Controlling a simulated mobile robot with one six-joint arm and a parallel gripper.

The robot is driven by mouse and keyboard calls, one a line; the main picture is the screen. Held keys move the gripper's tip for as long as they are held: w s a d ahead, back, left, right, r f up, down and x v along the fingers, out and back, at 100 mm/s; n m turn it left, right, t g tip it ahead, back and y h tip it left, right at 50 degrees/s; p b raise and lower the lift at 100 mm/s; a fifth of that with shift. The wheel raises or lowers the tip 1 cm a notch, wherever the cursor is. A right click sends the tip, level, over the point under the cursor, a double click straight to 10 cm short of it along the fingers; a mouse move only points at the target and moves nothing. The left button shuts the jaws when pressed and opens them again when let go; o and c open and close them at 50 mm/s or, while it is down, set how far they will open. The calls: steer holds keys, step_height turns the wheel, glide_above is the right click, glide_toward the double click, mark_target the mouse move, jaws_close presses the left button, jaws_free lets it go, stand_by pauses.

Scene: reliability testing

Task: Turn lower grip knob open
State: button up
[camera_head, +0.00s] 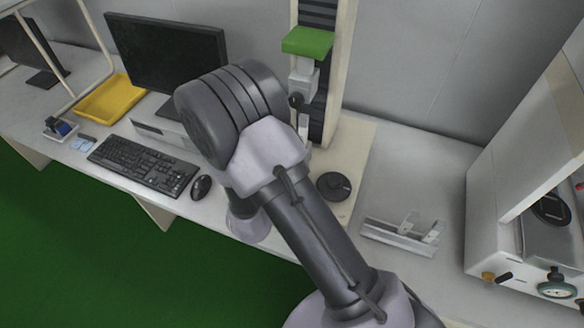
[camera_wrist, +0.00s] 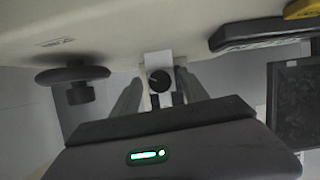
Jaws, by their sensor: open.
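The lower grip shows in the wrist view as a white block with a round black knob (camera_wrist: 159,80) on its face, near the middle of the picture. My gripper (camera_wrist: 159,74) is open, with one grey finger on each side of the knob. No contact is visible, and I cannot tell how far the fingertips are from the knob.
A black disc (camera_head: 334,186) sits on the tester's base; it also shows at left in the wrist view (camera_wrist: 72,75). A monitor (camera_head: 165,50), keyboard (camera_head: 142,165) and mouse (camera_head: 201,187) are left of my arm. A metal fixture (camera_head: 398,238) and a white machine (camera_head: 490,190) stand right.

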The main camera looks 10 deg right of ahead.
jaws_close()
steer(key=shift+r+n+g+h+p, duration=0.1)
steer(key=shift+n+g+h+p, duration=0.2)
steer(key=shift+n+h+p, duration=0.4)
steer(key=shift+a+n+g+h+p, duration=0.15)
steer(key=shift+n+g+h+p, duration=0.15)
steer(key=shift+n+h+p, duration=0.55)
steer(key=n, duration=0.1)
steer(key=n+h+p, duration=0.1)
steer(key=n, duration=0.1)
steer(key=shift+w+f+g, duration=0.1)
steer(key=shift+f+g, duration=0.1)
steer(key=shift+g, duration=0.1)
steer(key=shift+n+h, duration=0.55)
steer(key=shift+n, duration=0.5)
